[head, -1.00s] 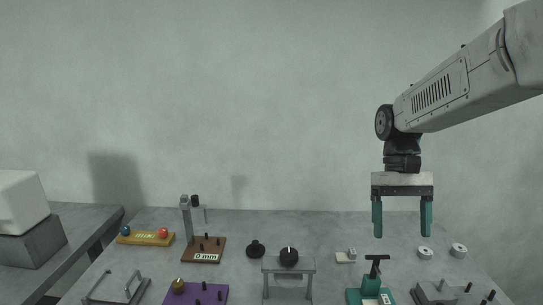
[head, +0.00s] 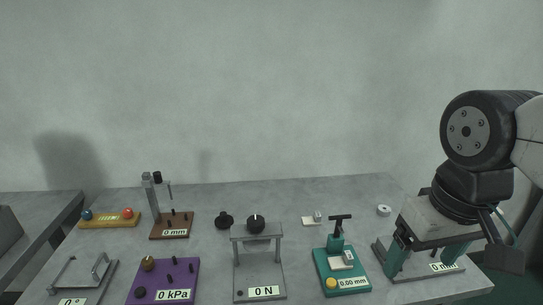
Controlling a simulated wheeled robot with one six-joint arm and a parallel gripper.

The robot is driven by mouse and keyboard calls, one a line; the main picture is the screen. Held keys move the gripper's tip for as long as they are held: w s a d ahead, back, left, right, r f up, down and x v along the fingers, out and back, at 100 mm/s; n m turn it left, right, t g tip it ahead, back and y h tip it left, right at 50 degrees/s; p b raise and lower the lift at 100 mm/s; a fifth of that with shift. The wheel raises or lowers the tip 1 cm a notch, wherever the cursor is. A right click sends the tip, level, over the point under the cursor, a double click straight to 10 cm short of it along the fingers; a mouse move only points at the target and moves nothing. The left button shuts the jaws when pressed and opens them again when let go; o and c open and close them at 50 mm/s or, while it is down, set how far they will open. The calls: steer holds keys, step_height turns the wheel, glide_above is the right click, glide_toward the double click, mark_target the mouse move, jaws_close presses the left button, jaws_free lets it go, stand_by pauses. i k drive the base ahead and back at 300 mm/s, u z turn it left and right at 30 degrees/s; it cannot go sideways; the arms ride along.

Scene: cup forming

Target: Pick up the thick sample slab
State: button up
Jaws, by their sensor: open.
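Two small pale slabs lie together at the middle back of the table in the head view. One is a flat slab (head: 309,222); the other, beside it on the right, stands taller and looks like the thick sample slab (head: 318,216). Another pale slab-like piece (head: 342,260) is on the teal gauge (head: 331,285), which reads 0.00 mm. I see nothing held between the fingers.
A press frame (head: 257,262) reading 0 N, a purple board (head: 162,284) reading 0 kPa and a brown stand (head: 171,228) fill the left and middle. A white disc (head: 384,210) lies behind my gripper. The table around the two slabs is mostly clear.

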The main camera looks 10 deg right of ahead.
mark_target(345, 262)
steer(key=k, duration=0.5)
steer(key=u, duration=2.1)
steer(key=i, duration=1.5)
steer(key=z, duration=2.35)
